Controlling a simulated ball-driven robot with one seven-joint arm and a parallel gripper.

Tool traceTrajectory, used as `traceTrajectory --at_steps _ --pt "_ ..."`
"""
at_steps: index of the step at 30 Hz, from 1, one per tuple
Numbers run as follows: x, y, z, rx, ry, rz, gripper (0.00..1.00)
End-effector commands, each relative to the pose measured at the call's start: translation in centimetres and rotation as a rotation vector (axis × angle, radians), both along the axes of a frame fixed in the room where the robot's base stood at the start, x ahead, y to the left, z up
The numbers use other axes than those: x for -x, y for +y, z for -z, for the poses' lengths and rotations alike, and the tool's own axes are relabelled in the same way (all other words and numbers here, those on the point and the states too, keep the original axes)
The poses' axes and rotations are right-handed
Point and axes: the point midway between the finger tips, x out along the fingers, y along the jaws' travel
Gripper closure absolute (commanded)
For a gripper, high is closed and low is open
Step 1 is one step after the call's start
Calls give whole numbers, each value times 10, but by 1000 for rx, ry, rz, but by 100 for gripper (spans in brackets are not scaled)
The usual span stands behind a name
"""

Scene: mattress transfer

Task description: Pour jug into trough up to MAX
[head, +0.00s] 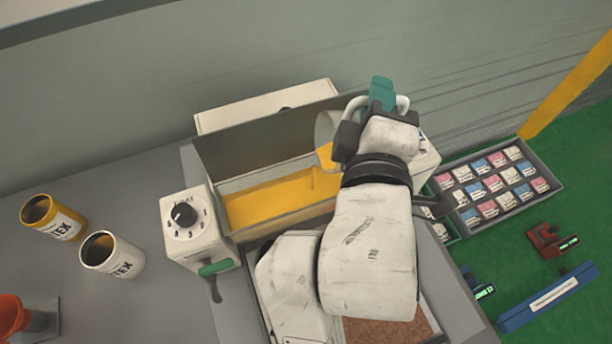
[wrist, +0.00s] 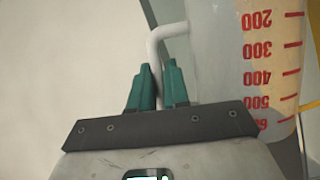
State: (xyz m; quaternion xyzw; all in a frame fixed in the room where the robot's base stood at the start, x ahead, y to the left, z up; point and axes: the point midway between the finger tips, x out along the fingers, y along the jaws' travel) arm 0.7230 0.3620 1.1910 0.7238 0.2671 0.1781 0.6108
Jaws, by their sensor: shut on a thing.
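My gripper (head: 381,92) with teal fingers is shut on the white handle (wrist: 172,62) of a clear jug (head: 328,127). The jug is tilted over the right part of the grey trough (head: 240,148), with yellow liquid (head: 325,158) at its mouth. Yellow liquid (head: 262,204) also lies across the trough floor. In the wrist view the fingers (wrist: 157,88) sit either side of the handle, and the jug's wall (wrist: 225,50) carries red marks, 200 to 600, upside down. My arm hides part of the trough's right end. I cannot make out a MAX mark.
A white dial box (head: 190,232) with a green-handled lever stands left of the trough. Two cans (head: 112,258) and an orange funnel (head: 12,315) stand further left. A tray of small packets (head: 505,200) lies right. The grey wall is close behind.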

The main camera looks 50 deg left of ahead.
Motion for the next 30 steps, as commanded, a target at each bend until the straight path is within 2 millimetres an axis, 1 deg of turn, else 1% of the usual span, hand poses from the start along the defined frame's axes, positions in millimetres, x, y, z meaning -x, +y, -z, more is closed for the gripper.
traceTrajectory --at_steps 30 --pt "4 2 0 13 -25 1 100"
